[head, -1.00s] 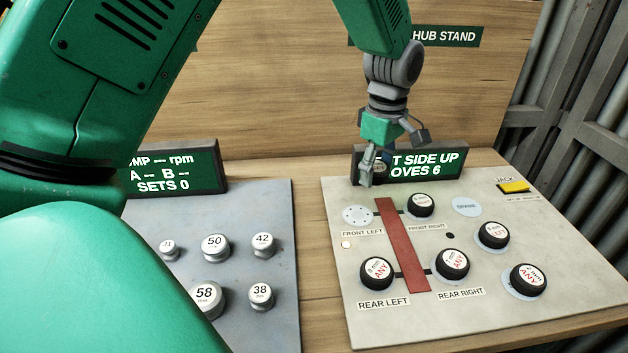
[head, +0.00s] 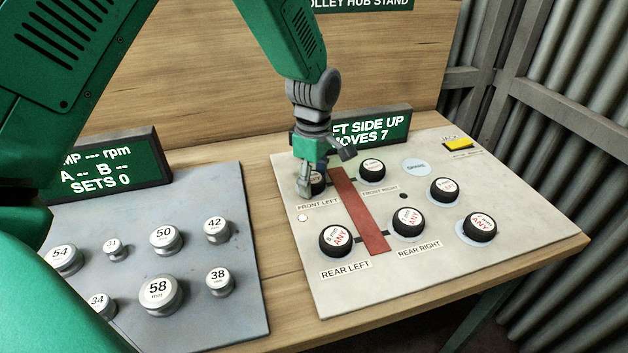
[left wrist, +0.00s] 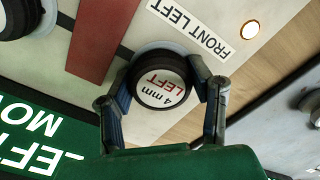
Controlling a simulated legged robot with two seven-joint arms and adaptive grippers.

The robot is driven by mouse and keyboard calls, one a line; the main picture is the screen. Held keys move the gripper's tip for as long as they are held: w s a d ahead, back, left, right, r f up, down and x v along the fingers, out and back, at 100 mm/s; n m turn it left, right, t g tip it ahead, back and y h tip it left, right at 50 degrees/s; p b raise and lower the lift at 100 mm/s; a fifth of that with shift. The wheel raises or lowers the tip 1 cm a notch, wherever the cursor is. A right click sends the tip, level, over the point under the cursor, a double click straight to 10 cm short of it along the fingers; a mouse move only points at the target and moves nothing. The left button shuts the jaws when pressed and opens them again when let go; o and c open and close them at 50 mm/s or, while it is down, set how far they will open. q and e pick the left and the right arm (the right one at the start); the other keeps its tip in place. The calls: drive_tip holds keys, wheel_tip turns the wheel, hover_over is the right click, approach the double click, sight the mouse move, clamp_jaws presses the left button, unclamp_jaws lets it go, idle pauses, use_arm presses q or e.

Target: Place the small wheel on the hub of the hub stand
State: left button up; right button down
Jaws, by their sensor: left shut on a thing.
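My left gripper (head: 308,186) points down at the front left spot of the hub stand board (head: 330,285). Its fingers are shut on a small black wheel (head: 318,184) with a white face. In the left wrist view the wheel (left wrist: 161,80) reads "4 mm LEFT", and a finger lies against each side. The wheel is at the FRONT LEFT hub, whose pale disc (left wrist: 182,46) shows partly beyond its edge. The wheel's underside is hidden, so I cannot tell whether it is fully seated. My right gripper is not in view.
Other black wheels stand at front right (head: 372,169), rear left (head: 335,241) and rear right (head: 408,222), with two more farther right. A red bar (head: 358,212) crosses the board. The SPARE disc (head: 416,167) is bare. A display (head: 375,130) stands behind; a pulley panel (head: 225,310) lies left.

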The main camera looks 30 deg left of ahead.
sight(313, 177)
use_arm(q)
drive_tip(key=shift+s+a, duration=0.1)
drive_tip(key=shift+a, duration=0.05)
drive_tip(key=o, duration=1.2)
drive_tip(key=shift+f, duration=0.1)
drive_tip(key=shift+c, duration=0.2)
drive_tip(key=shift+r, duration=0.4)
wheel_tip(313, 177, up, 12)
drive_tip(key=p, duration=0.1)
drive_tip(key=shift+f+p, duration=0.25)
drive_tip(key=shift+p, duration=0.05)
